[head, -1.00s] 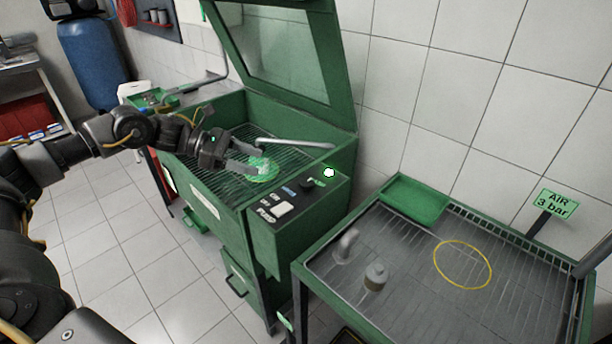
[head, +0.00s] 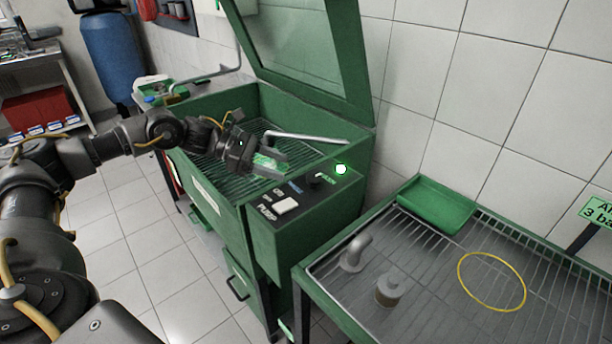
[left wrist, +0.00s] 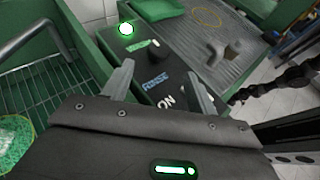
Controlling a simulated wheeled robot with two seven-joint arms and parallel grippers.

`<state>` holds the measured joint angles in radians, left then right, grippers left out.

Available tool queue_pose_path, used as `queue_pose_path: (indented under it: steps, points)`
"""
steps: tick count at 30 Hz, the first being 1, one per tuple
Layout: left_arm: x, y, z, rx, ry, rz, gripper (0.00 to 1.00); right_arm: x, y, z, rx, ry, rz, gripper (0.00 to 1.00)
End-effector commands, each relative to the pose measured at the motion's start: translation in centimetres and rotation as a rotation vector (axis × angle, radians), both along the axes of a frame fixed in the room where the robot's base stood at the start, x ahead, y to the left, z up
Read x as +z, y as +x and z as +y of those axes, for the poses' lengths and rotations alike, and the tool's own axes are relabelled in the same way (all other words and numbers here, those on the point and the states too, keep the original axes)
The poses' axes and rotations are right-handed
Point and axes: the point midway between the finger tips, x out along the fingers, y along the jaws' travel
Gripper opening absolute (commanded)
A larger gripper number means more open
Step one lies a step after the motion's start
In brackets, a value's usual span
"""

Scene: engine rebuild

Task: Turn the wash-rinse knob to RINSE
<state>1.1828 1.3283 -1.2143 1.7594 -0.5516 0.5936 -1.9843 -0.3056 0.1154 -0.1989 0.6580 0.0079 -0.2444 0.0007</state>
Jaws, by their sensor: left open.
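The dark round wash-rinse knob (head: 316,182) sits on top of the green washer's control panel (head: 262,238). In the left wrist view the knob (left wrist: 160,49) shows beyond my fingertips, with a small white mark at its left edge. A green label (left wrist: 138,48) lies on its left, and the blue RINSE label (left wrist: 155,80) lies nearer my gripper. My left gripper (head: 281,164) is open, with nothing held, above the panel's edge and short of the knob. In the left wrist view its fingertips (left wrist: 158,73) are apart on both sides of RINSE. My right gripper is not seen.
A lit lamp (head: 341,169) is beside the knob, and a white pump switch (head: 286,205) is nearer the front. A grey spout (head: 305,138) crosses the wash basin. The raised lid (head: 300,50) stands behind. A draining table (head: 440,275) with metal parts is at the right.

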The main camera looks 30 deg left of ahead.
Motion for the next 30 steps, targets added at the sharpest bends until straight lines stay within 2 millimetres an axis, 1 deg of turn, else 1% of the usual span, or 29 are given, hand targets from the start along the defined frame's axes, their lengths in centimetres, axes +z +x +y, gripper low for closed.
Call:
queue_pose_path:
  steps: [1, 6, 12, 17, 25, 26, 30]
  points:
    - [-0.3, 0.4, -1.0, -0.005, -0.002, 0.0, 0.58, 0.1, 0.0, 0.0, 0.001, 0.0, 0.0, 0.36]
    - [-1.5, 1.8, -3.7, -0.005, -0.002, 0.0, 0.58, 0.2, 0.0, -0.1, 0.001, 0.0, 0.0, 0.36]
    - [-2.6, 2.9, -5.9, -0.003, -0.001, 0.0, 0.58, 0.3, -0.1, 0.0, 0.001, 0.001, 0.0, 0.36]
    - [-3.0, 3.3, -6.7, -0.002, 0.0, 0.0, 0.58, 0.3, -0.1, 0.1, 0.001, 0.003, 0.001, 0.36]
    - [-3.0, 3.3, -6.8, -0.002, 0.0, 0.0, 0.58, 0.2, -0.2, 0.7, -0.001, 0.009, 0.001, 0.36]
    - [-3.0, 3.3, -6.7, -0.002, 0.0, 0.0, 0.55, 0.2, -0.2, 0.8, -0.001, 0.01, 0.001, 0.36]
    - [-3.0, 3.3, -6.7, -0.002, 0.0, 0.0, 0.37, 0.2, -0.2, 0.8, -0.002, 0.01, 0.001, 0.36]
